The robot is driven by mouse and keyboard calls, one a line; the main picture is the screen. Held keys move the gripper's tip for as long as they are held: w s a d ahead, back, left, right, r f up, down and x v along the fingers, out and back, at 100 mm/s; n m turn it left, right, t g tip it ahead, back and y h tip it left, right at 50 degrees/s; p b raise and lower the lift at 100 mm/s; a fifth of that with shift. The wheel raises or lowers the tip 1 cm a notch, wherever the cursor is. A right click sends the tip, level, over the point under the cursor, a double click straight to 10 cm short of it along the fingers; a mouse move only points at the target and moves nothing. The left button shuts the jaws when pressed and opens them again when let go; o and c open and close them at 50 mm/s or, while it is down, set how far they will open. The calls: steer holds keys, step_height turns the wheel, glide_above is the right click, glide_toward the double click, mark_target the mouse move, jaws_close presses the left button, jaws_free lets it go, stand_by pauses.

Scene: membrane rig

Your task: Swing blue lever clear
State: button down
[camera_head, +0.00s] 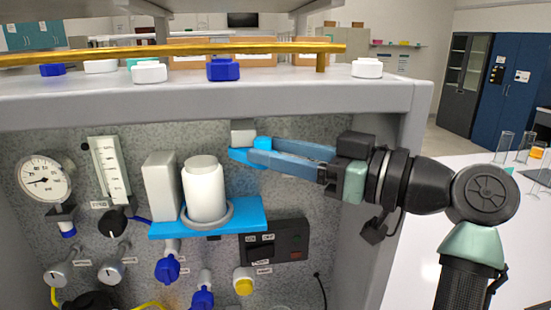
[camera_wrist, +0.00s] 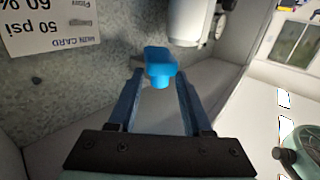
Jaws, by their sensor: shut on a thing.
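The blue lever (camera_head: 238,155) hangs under a small pale block high on the rig's back panel, right of the white canister. Its flat arm points left, and a round blue knob is at its right end. My gripper (camera_head: 262,151) reaches in from the right and is shut on the lever's knob. In the wrist view the blue lever (camera_wrist: 160,58) lies between the tips of my gripper (camera_wrist: 160,80), one finger on each side of the knob. The fingers partly hide the knob in the head view.
A white canister (camera_head: 205,190) stands on a blue shelf (camera_head: 245,214) below left of the lever. A grey frame post (camera_head: 400,165) and top beam (camera_head: 300,92) border the opening. A dark control box (camera_head: 278,240) sits below. Several blue-handled valves are lower left.

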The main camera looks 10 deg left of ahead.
steer(key=c, duration=0.6)
jaws_free()
steer(key=shift+c, duration=0.2)
steer(key=shift+t+p, duration=0.3)
